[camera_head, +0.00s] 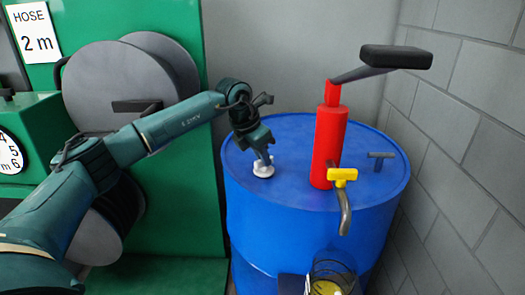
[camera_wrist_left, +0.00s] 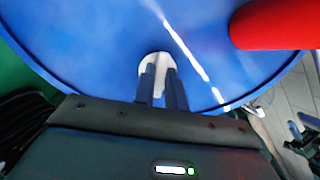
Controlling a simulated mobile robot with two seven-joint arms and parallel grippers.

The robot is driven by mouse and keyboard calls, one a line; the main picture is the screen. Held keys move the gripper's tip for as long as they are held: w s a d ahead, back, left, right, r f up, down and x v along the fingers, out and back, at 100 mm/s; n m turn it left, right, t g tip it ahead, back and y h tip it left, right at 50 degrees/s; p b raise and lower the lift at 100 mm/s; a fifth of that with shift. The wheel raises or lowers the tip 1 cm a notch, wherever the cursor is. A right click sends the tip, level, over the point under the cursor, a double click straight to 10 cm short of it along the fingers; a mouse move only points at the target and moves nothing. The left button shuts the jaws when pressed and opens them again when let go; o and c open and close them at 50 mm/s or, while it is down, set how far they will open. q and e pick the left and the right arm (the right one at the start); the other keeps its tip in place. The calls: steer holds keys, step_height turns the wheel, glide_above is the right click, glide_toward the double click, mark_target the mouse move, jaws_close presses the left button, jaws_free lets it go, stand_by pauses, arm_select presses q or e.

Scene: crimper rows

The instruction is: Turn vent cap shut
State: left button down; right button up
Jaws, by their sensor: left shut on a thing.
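The white vent cap (camera_head: 263,170) sits on top of the blue drum (camera_head: 300,210), left of the red pump. My left gripper (camera_head: 263,162) reaches down from above and is shut on the vent cap. In the left wrist view the pale cap (camera_wrist_left: 157,63) shows around the tips of the two fingers (camera_wrist_left: 159,75), on the blue drum top (camera_wrist_left: 90,40). The fingers hide part of the cap, and I cannot tell how far it is turned. My right gripper is not in view.
A red hand pump (camera_head: 328,145) with a black handle (camera_head: 396,57) and yellow tap (camera_head: 343,175) stands on the drum. A grey T-handle (camera_head: 381,156) is at right. A clear container (camera_head: 330,275) is below the spout. A green hose-reel cabinet (camera_head: 190,215) stands left.

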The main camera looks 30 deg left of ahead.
arm_select(q)
steer(key=m, duration=0.1)
steer(key=m+h+p, duration=0.1)
steer(key=shift+r+m+g, duration=0.2)
steer(key=shift+m+g, duration=0.1)
steer(key=shift+m, duration=0.1)
steer(key=m+g+h+p, duration=0.1)
steer(key=m, duration=0.2)
steer(key=shift+w+a+f+p, duration=0.1)
steer(key=shift+w+p, duration=0.05)
steer(key=shift+p, duration=0.15)
steer(key=shift+m, duration=0.6)
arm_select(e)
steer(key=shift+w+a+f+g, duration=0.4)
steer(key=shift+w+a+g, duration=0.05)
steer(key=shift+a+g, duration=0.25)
arm_select(q)
steer(key=shift+m, duration=0.3)
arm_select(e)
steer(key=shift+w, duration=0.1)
arm_select(q)
steer(key=c, duration=1.4)
jaws_free()
steer(key=shift+c, duration=0.2)
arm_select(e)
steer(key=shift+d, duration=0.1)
